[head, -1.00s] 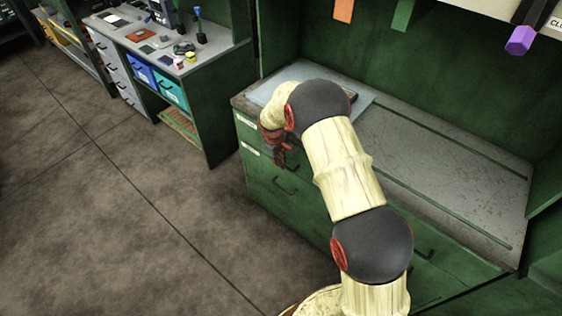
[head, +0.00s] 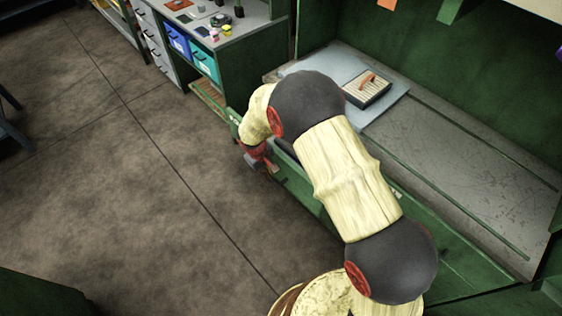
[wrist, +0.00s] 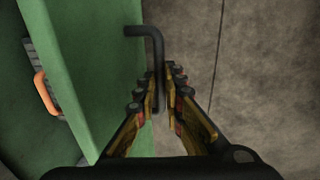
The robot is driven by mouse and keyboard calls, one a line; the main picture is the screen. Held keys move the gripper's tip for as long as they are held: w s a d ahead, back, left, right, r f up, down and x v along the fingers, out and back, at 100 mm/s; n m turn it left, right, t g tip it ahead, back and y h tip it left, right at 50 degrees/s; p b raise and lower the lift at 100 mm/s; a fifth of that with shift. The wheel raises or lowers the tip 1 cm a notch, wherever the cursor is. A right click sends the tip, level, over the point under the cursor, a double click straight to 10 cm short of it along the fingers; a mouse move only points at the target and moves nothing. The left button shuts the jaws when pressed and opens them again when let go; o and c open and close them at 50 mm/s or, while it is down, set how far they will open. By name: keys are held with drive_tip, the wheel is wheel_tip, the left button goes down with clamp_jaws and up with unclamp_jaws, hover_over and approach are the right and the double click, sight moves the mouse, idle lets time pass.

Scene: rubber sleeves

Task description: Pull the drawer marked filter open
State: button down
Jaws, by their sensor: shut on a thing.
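The green drawer (head: 300,190) stands pulled out from the cabinet, with a dark gap behind its front. No label on it is readable, so I cannot confirm the filter marking. In the wrist view its green front (wrist: 95,75) fills the left middle. A dark bent bar handle (wrist: 145,31) sticks out from it, between my fingers. My gripper (wrist: 158,88) is shut on this handle. In the head view my gripper (head: 260,158) is at the drawer's front, and my arm hides much of the drawer and the handle.
A grey worktop (head: 440,150) lies above the drawer, with a block with an orange handle (head: 368,88) on a pale mat. An orange-handled thing (wrist: 45,93) also shows behind the drawer front in the wrist view. Blue and teal bins (head: 203,62) stand behind.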

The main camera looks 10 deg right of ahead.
drive_tip(key=shift+s+a, duration=0.75)
drive_tip(key=shift+a, duration=0.25)
drive_tip(key=shift+s+a, duration=0.7)
drive_tip(key=shift+a, duration=0.25)
drive_tip(key=c, duration=1.9)
unclamp_jaws()
drive_tip(key=r, duration=0.4)
drive_tip(key=s+a+r, duration=0.1)
drive_tip(key=r, duration=0.2)
drive_tip(key=a+r, duration=0.1)
drive_tip(key=r, duration=0.3)
drive_tip(key=shift+s+r, duration=0.15)
drive_tip(key=shift+r, duration=0.2)
drive_tip(key=shift+d, duration=0.1)
